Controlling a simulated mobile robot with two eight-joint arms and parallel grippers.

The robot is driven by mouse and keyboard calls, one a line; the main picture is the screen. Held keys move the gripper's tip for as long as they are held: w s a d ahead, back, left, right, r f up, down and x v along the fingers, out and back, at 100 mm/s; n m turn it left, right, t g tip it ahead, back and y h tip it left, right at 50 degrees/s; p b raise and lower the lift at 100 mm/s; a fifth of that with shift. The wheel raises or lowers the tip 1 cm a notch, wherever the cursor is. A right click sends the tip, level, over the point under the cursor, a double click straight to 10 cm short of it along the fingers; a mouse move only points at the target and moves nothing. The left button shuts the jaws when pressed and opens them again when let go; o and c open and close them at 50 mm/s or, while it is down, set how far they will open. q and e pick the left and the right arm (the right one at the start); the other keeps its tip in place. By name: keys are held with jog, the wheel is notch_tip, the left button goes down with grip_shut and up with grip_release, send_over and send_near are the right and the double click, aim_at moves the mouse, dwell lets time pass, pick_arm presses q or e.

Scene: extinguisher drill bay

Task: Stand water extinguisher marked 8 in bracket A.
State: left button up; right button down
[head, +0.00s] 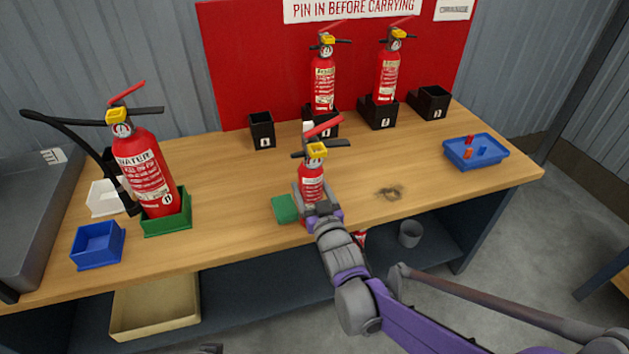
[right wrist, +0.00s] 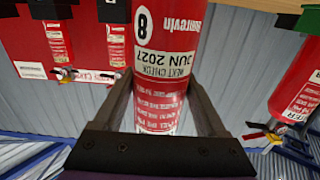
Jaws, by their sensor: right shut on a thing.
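A red extinguisher (head: 312,186) with a yellow collar, black handle and red lever is upright near the bench's front edge. In the right wrist view this extinguisher (right wrist: 160,60) shows a large 8 and "JUN 2027", upside down. My right gripper (head: 318,211) is shut around its lower body, with one finger on each side. Its base is hidden, so I cannot tell whether it touches the bench. Black brackets stand at the back: an empty one (head: 261,130), another empty one (head: 433,103), and two holding extinguishers. Their letters are too small to read.
A water extinguisher (head: 145,170) with a hose stands in a green bracket (head: 165,222) at left. A green piece (head: 285,209) is just left of the held one.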

aim_at(314, 175)
jog(key=shift+r, duration=0.2)
jog(key=shift+r+p, duration=2.15)
jog(key=shift+r, duration=1)
